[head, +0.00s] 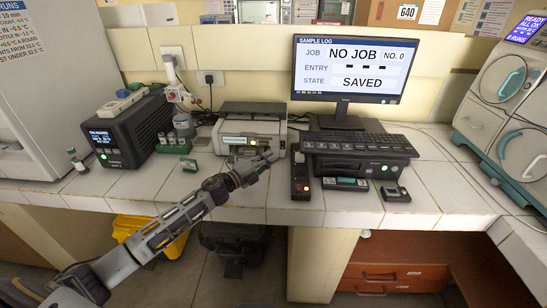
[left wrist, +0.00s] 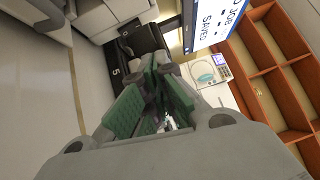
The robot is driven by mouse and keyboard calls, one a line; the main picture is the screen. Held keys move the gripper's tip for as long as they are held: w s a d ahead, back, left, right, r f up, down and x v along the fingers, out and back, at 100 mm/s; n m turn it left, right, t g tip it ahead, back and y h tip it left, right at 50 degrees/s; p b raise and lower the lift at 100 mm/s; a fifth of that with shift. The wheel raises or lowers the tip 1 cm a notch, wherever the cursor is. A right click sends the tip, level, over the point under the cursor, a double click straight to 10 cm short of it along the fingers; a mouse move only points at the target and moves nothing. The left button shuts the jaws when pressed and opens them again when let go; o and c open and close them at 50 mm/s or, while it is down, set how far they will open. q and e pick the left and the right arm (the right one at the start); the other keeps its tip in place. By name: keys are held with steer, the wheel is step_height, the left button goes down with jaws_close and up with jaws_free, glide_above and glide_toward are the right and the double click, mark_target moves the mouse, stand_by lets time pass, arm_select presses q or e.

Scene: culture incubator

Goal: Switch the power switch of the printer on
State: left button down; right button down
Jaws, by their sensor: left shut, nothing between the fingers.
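The printer (head: 222,131) is a beige-grey box with a dark top, standing on the white tiled bench at mid-view. A small lit green display shows on its front. Its power switch cannot be made out for certain. My left gripper (head: 268,158) is in front of the printer's lower right front, its fingers shut and empty. Whether it touches the printer cannot be told. In the left wrist view the green-padded fingers of my left gripper (left wrist: 158,85) come together near the middle. My right gripper is not in view.
A black power strip (head: 300,172) with a red light stands right of the gripper. Beyond it are a black unit (head: 350,168), a keyboard (head: 345,145) and a monitor (head: 352,70) reading NO JOB. A dark box (head: 127,130) stands left.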

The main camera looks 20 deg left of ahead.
arm_select(q)
steer(key=shift+v, duration=1.3)
steer(key=shift+s+a+r, duration=0.3)
steer(key=shift+s+a, duration=0.1)
steer(key=shift+s, duration=0.35)
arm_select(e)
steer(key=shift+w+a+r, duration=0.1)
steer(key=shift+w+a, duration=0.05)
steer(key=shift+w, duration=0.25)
